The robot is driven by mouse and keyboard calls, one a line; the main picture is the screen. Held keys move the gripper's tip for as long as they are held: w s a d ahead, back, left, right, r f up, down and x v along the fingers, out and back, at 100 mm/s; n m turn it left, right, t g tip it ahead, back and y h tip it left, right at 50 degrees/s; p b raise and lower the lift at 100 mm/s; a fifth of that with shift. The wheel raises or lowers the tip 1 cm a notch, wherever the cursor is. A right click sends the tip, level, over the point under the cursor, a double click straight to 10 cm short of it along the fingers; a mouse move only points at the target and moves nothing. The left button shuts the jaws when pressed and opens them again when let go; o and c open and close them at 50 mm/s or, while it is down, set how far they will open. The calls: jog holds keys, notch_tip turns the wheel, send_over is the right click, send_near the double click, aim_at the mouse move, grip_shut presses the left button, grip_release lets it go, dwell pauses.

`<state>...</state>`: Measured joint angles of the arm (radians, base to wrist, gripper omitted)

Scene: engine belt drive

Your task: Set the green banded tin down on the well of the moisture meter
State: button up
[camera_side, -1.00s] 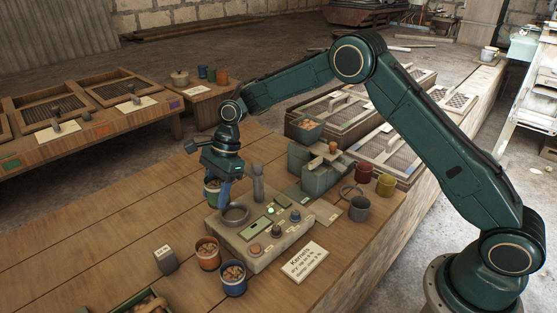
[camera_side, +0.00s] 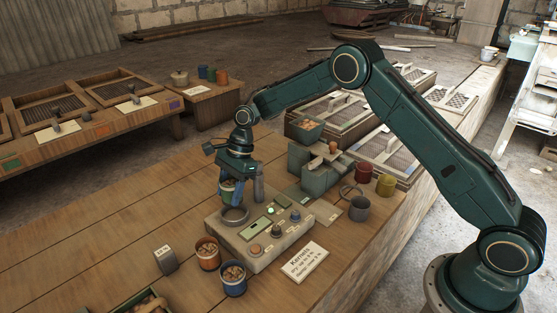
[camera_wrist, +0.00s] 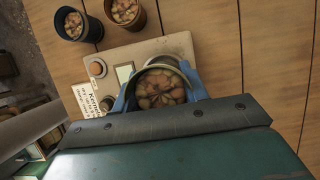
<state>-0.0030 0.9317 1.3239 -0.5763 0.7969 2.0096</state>
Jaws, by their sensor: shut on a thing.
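The green banded tin (camera_side: 227,189) is between my gripper's (camera_side: 239,192) blue fingers, upright and full of kernels. In the wrist view the tin (camera_wrist: 162,87) shows from above, with a finger on either side. The moisture meter (camera_side: 262,248) is a pale box with a display, lit green button and knobs. Its round grey well (camera_side: 235,216) is just below the tin in the side view. In the wrist view the tin partly hides the well's rim (camera_wrist: 178,44). The tin appears held just above the well; the exact gap is unclear.
An orange tin (camera_side: 208,257) and a blue tin (camera_side: 233,284) of kernels stand in front of the meter. A small grey block (camera_side: 165,260) stands to the left, and a Kernels card (camera_side: 304,261) lies to the right. Grey, red and yellow mugs stand farther right.

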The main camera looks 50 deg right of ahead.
aim_at(233, 218)
jog(key=shift+f, duration=1.75)
jog(key=shift+f, duration=0.65)
